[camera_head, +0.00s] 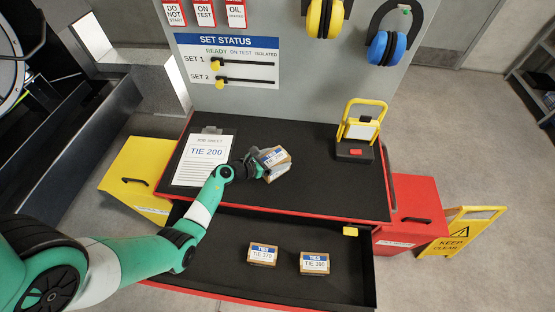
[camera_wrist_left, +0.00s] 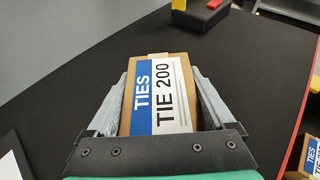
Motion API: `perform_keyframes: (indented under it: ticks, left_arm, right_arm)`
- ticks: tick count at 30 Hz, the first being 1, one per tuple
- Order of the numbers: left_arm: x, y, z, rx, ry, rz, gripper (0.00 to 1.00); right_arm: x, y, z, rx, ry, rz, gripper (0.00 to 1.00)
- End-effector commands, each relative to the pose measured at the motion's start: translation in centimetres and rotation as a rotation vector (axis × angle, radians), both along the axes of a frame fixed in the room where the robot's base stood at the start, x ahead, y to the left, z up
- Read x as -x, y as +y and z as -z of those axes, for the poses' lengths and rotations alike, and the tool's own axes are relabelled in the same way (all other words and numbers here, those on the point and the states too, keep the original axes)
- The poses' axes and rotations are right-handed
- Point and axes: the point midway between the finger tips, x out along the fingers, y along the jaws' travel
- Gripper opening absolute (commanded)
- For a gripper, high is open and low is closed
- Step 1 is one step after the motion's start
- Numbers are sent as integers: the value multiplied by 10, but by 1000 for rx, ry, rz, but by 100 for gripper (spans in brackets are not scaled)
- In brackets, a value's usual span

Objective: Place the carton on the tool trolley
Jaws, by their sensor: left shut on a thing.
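My left gripper (camera_head: 262,167) is shut on a small brown carton (camera_head: 275,156) with a blue and white label. In the left wrist view the carton (camera_wrist_left: 158,95) sits between the two fingers (camera_wrist_left: 160,100), and its label reads TIES, TIE 200. The gripper and carton are over the black top of the red-edged tool trolley (camera_head: 310,150), right of the clipboard. I cannot tell whether the carton touches the top. My right gripper is not in view.
A clipboard (camera_head: 204,158) reading TIE 200 lies on the trolley top at left; a yellow work lamp (camera_head: 358,130) stands at right. The open drawer (camera_head: 210,263) below holds two more cartons (camera_head: 262,254) (camera_head: 314,263). A panel (camera_head: 290,95) rises behind. The trolley top between carton and lamp is clear.

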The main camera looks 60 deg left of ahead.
Motion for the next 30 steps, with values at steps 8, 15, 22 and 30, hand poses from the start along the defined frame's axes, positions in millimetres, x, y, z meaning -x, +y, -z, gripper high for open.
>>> perform_keyframes:
  ticks: [8,15,22,30]
  left_arm:
    - [0,0,2,0,0,0,100]
    - [0,0,-1,0,0,0,100]
    - [32,-5,-18,1,0,-5,100]
    - [90,-15,-41,1,0,-5,100]
  right_arm:
    - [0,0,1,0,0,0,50]
    - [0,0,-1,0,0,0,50]
    - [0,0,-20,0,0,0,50]
    - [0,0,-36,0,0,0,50]
